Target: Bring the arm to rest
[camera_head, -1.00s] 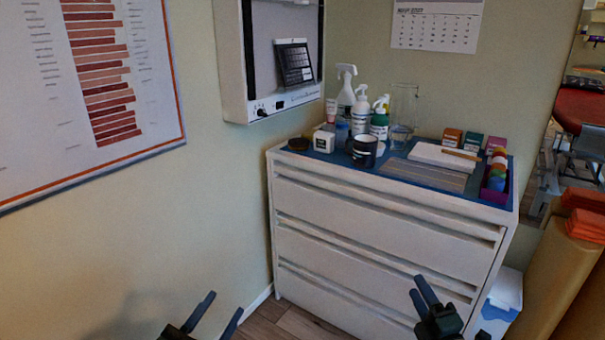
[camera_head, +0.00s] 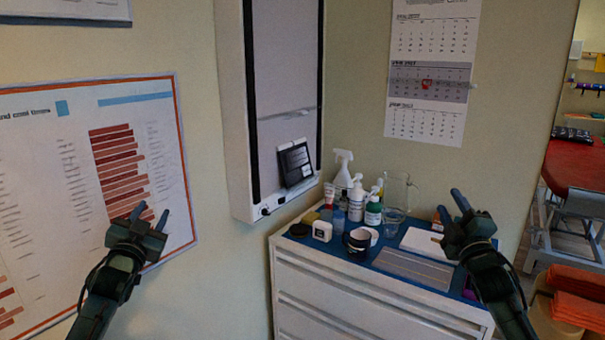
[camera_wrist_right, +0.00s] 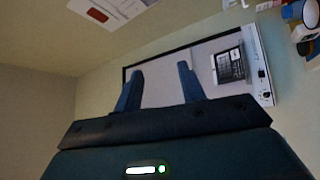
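My left gripper (camera_head: 150,215) is raised in front of the wall chart at the left of the head view. Its two fingers point up and are apart, with nothing between them. My right gripper (camera_head: 458,199) is raised in front of the right part of the dresser top in the head view. Its fingers are apart and empty. The right wrist view shows the same open fingers (camera_wrist_right: 158,85) against the wall-mounted cabinet, with nothing between them.
A white dresser (camera_head: 340,300) holds bottles (camera_head: 357,198), a dark mug (camera_head: 357,243), a glass jug (camera_head: 396,195) and small jars. A wall cabinet (camera_head: 235,120), a chart (camera_head: 60,150) and a calendar (camera_head: 430,70) hang behind. A red couch (camera_head: 575,165) stands far right.

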